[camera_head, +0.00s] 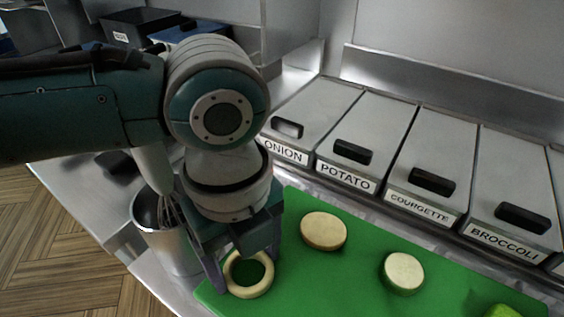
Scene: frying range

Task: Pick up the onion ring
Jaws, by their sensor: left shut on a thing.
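A pale onion ring (235,285) is at the left end of the green cutting board (335,285), with the board showing through its hole. My left gripper (244,268) points down over it and is shut on the ring's wall, one finger at its left side. I cannot tell whether the ring touches the board. My right gripper is not in view.
Two pale round slices, one larger (324,231) and one smaller (403,272), lie on the board. A green piece (502,311) shows at the bottom right. A metal pot (170,243) with a whisk stands at left. Lidded bins, including the onion bin (318,110), line the back.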

